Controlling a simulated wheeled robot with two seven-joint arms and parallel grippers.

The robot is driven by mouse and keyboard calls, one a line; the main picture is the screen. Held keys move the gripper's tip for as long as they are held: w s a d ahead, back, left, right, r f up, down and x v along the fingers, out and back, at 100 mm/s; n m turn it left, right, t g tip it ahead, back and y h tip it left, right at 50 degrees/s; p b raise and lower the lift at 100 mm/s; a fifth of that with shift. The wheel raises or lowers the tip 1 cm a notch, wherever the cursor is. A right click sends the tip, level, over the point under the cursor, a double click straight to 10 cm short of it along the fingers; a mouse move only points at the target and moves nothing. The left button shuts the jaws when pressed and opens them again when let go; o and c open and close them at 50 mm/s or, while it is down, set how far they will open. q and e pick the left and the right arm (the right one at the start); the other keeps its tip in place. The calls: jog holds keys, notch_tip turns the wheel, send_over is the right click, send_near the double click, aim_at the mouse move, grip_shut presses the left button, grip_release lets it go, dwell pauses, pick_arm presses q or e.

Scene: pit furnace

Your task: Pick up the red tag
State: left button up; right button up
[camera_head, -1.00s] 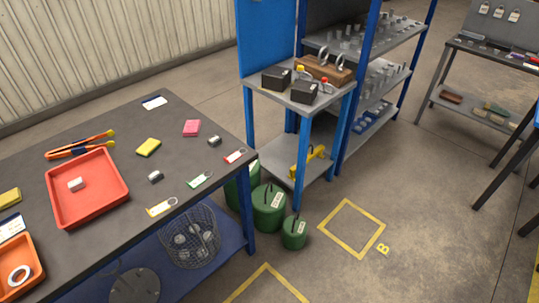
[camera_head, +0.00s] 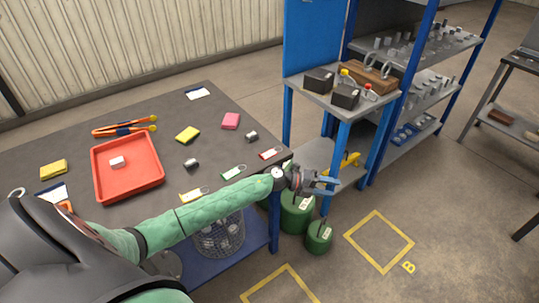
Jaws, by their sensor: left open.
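The red tag (camera_head: 270,154) lies flat on the dark table top (camera_head: 225,150), close to its right corner. A white label and a ring show on it. A green tag (camera_head: 233,172) and a yellow tag (camera_head: 194,194) lie in a row to its lower left. My left gripper (camera_head: 326,186) is open and empty. It is out past the table's right edge, to the lower right of the red tag and apart from it. My left forearm crosses in front of the table's near edge. My right gripper is not in view.
A red tray (camera_head: 127,194) with a white block, orange-handled pliers (camera_head: 125,126), yellow and pink blocks lie farther left on the table. Green canisters (camera_head: 319,238) stand on the floor below.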

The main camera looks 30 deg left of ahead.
pick_arm(q)
jog(key=a+r+m+g+y, duration=0.2)
jog(key=a+r+m+g, duration=0.1)
jog(key=a+m+g, duration=0.15)
notch_tip(320, 180, up, 9)
jog(key=m+g+y, duration=0.3)
jog(key=m+y, duration=0.1)
jog(key=y, duration=0.8)
send_over(261, 155)
jog(key=shift+s+d+f, duration=0.1)
jog(key=shift+d+f, duration=0.1)
jog(key=shift+f, duration=0.2)
jog(key=shift+f+p, duration=0.3)
jog(key=shift+f, duration=0.45)
jog(key=shift+f+p, duration=0.35)
notch_tip(261, 155, down, 4)
jog(key=p, duration=0.2)
jog(key=shift+a+p, duration=0.1)
jog(key=shift+p, duration=0.25)
jog(key=shift+f, duration=0.5)
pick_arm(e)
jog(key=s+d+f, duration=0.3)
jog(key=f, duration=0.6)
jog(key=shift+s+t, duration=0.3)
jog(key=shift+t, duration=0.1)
